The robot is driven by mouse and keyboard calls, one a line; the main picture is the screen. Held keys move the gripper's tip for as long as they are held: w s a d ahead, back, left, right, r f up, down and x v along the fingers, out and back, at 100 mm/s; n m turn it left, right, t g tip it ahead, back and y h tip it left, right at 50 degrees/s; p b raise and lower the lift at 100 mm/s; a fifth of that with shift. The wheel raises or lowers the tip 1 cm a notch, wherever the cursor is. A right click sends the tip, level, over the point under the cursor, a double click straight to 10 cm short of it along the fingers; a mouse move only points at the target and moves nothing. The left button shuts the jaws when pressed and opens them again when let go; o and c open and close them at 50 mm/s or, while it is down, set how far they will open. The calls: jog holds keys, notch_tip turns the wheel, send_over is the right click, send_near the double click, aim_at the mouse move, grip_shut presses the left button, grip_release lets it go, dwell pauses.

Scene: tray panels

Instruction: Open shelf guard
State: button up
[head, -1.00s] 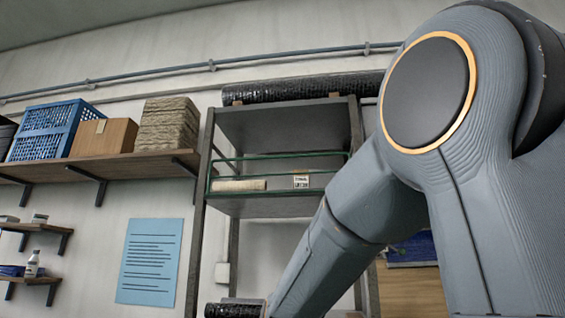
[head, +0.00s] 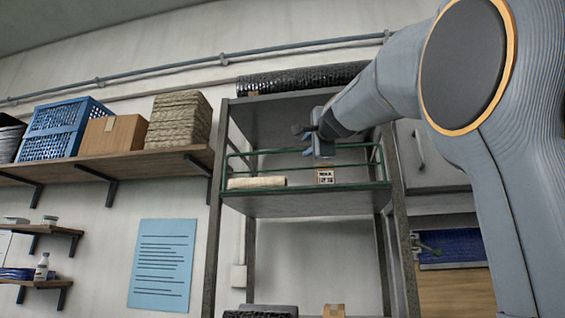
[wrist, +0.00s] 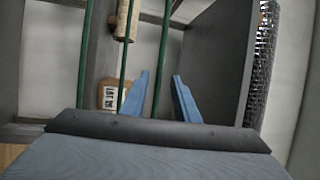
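The shelf guard (head: 360,184) is a green rail frame along the front of the upper shelf. Its green bars also run through the wrist view (wrist: 170,45). My gripper (head: 305,140) is up at the guard's upper rail, in front of the upper shelf space. In the wrist view its two blue fingers (wrist: 161,76) are apart, with one green bar showing between them. I cannot tell whether either finger touches the bar. My wrist hides part of the guard's upper rail in the head view.
On the shelf behind the guard lie a beige roll (head: 256,182) and a small labelled box (head: 325,177). A dark mesh roll (head: 300,78) lies on top of the rack.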

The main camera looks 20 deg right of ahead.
aim_at(304, 149)
jog(key=p+x, duration=0.2)
jog(key=x, duration=0.3)
jog(key=shift+w+d, duration=0.2)
jog(key=shift+w, duration=0.2)
grip_shut()
